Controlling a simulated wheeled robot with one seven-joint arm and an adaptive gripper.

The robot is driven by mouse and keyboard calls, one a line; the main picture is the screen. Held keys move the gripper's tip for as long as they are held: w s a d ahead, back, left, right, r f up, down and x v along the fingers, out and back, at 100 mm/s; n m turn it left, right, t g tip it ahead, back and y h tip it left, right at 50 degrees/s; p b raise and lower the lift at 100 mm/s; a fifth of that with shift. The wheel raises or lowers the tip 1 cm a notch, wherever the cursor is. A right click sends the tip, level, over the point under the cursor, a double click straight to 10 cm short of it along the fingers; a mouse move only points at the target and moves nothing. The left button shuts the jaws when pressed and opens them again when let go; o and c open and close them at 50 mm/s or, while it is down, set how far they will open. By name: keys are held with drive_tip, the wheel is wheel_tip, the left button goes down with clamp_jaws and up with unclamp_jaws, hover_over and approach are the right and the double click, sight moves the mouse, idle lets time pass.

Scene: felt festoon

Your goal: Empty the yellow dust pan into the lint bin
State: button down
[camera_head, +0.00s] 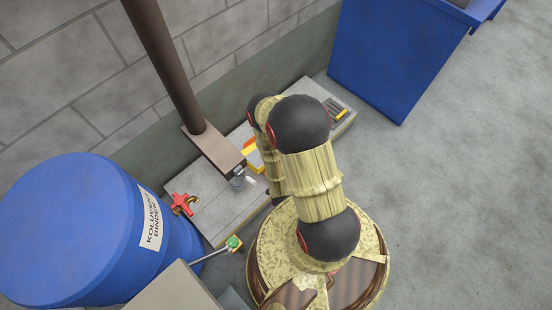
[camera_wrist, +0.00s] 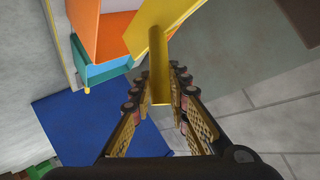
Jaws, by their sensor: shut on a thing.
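The yellow dust pan (camera_wrist: 150,30) shows at the top of the wrist view, with its handle (camera_wrist: 158,75) running down between my fingers. My gripper (camera_wrist: 156,88) is shut on that handle. The pan's inside is turned away or cut off, so its contents cannot be seen. In the head view a yellow patch (camera_head: 255,160) beside my arm looks like part of the pan; my gripper is hidden behind the arm there. Neither view clearly marks a lint bin.
A blue labelled drum (camera_head: 75,230) stands at left, and a large blue container (camera_head: 390,50) at upper right. A low grey ledge (camera_head: 215,215) along the wall carries a red valve-like thing (camera_head: 183,203) and a small cup (camera_head: 237,183). A brown post (camera_head: 165,60) rises behind. Floor at right is clear.

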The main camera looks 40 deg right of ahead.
drive_tip(key=shift+d+r+m+g+y+p, duration=0.35)
drive_tip(key=shift+d+r+y+p, duration=0.3)
drive_tip(key=shift+p, duration=0.55)
drive_tip(key=shift+d+f, duration=0.1)
drive_tip(key=shift+d, duration=0.1)
drive_tip(key=shift+d+r+m+y+p, duration=0.25)
drive_tip(key=shift+d+p, duration=0.05)
drive_tip(key=shift+p, duration=0.2)
drive_tip(key=shift+d+y, duration=0.15)
drive_tip(key=shift+y, duration=0.15)
drive_tip(key=shift+d+r+p, duration=0.1)
drive_tip(key=shift+d+p, duration=0.1)
drive_tip(key=shift+p, duration=0.15)
drive_tip(key=shift+d+m+g+y, duration=0.25)
drive_tip(key=shift+d+m+y, duration=0.1)
drive_tip(key=shift+m+y, duration=0.05)
drive_tip(key=shift+w+d+y+p, duration=0.1)
drive_tip(key=shift+d+y+p, duration=0.25)
drive_tip(key=shift+d+y, duration=0.15)
idle(0.5)
